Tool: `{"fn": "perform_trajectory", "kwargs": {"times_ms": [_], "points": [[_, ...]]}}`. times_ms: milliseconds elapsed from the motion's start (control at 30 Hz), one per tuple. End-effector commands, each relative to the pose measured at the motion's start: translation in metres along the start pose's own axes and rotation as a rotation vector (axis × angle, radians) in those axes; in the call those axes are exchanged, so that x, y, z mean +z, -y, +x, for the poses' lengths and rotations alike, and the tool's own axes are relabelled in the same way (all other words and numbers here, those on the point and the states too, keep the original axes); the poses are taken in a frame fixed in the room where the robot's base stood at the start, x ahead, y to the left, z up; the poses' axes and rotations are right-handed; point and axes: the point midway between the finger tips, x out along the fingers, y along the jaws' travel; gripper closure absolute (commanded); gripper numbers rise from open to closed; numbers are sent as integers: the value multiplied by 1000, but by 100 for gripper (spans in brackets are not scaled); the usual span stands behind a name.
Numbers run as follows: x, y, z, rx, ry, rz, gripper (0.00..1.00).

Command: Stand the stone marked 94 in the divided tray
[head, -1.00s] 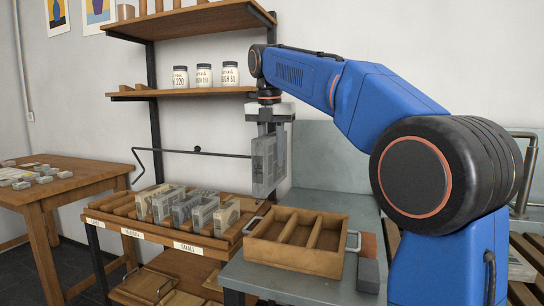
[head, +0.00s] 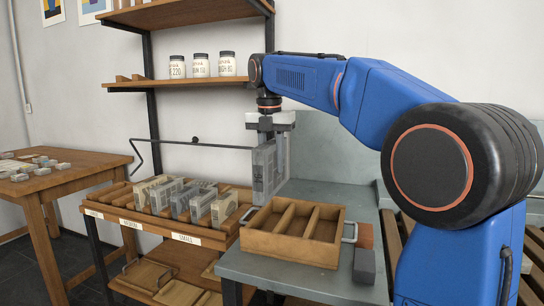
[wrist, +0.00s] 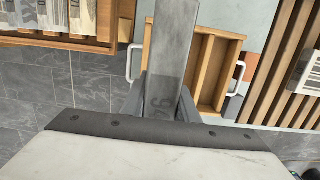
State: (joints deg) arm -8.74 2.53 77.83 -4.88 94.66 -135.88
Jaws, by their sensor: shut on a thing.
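My gripper (head: 272,135) points down and is shut on a grey stone (head: 262,172), which hangs upright. In the wrist view the stone (wrist: 166,60) shows its narrow edge, and the faint digits 94 are on it between the fingers. The divided tray (head: 290,245) is wooden, with several empty-looking slots and metal handles. It sits on the grey bench, and the held stone is above and beyond its back left corner, apart from it. In the wrist view the tray (wrist: 222,62) lies partly hidden behind the stone.
A wooden rack (head: 150,228) at left holds several stones on edge, close to the tray's left side. A dark block (head: 364,266) lies right of the tray. A thin metal bar (head: 195,146) crosses behind the rack. Jars (head: 201,65) stand on a wall shelf.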

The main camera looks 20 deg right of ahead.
Motion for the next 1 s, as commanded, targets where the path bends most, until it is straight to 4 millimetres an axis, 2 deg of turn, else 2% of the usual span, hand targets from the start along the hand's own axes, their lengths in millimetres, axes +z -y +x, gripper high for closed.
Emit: {"fn": "perform_trajectory", "kwargs": {"times_ms": [1000], "points": [[-8, 0, 66, 3, 3, 1, 100]]}}
